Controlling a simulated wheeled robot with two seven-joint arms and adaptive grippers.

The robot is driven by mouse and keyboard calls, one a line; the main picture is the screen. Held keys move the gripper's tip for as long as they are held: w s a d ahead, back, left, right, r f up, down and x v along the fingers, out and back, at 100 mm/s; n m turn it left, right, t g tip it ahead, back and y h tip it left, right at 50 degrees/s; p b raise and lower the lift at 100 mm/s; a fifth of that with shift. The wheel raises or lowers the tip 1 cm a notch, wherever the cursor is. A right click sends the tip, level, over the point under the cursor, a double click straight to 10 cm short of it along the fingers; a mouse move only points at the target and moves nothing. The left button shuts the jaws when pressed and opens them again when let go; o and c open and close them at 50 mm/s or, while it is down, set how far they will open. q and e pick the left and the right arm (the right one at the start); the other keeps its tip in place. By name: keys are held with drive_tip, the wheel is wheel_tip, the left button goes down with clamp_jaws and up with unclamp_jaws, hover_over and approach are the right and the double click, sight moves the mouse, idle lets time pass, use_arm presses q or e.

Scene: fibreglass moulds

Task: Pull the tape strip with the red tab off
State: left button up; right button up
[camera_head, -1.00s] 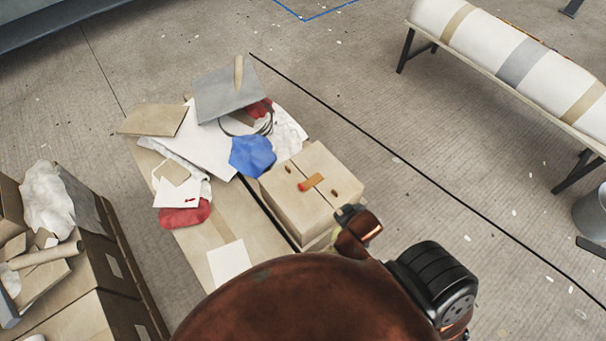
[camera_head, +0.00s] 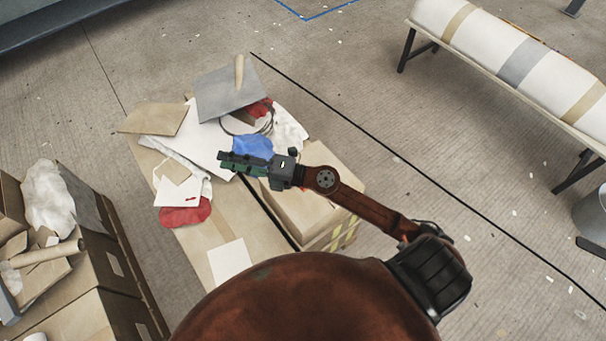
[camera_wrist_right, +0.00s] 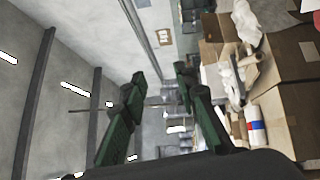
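The cardboard box (camera_head: 300,215) stands on the long flat carton. Its top, where the orange tape strip with the red tab lay a second ago, is now mostly covered by my right arm, and I cannot see the strip. My right gripper (camera_head: 225,163) points left, above the blue cloth (camera_head: 252,146), beyond the box's left edge. In the right wrist view its two green-black fingers (camera_wrist_right: 160,76) stand apart with nothing held between them. My left gripper is not in view.
A red cloth (camera_head: 185,214) and a white sheet (camera_head: 230,260) lie on the carton (camera_head: 208,240). Open boxes (camera_head: 92,265) with crumpled wrapping stand at left. A bench with a wrapped roll (camera_head: 500,55) is at upper right. The floor between is mostly clear.

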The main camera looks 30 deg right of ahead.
wheel_tip(320, 180, down, 17)
drive_tip(key=s+d+n+g+h, duration=0.1)
drive_tip(key=s+n+g+h, duration=0.1)
drive_tip(key=n+g+h, duration=0.5)
drive_tip(key=d+f+g+h, duration=0.1)
drive_tip(key=d+f+h, duration=0.1)
drive_tip(key=d, duration=0.5)
drive_tip(key=d+f+n+g+h, duration=0.1)
drive_tip(key=d+f+g+h, duration=0.1)
drive_tip(key=d, duration=0.5)
drive_tip(key=d+f+g+h, duration=0.1)
drive_tip(key=d+f+h, duration=0.1)
drive_tip(key=d+f, duration=0.2)
drive_tip(key=shift+w+d+g+h, duration=0.2)
drive_tip(key=shift+d+g+h, duration=0.15)
drive_tip(key=shift+d, duration=1.2)
drive_tip(key=shift+d+f, duration=0.15)
drive_tip(key=shift+f, duration=0.1)
drive_tip(key=shift+w+f+b, duration=0.15)
drive_tip(key=shift+w+f, duration=0.1)
drive_tip(key=shift+f, duration=1.55)
drive_tip(key=shift+w+f+b, duration=0.15)
drive_tip(key=shift+w+f, duration=0.05)
drive_tip(key=shift+f, duration=1.55)
drive_tip(key=shift+c, duration=0.5)
clamp_jaws()
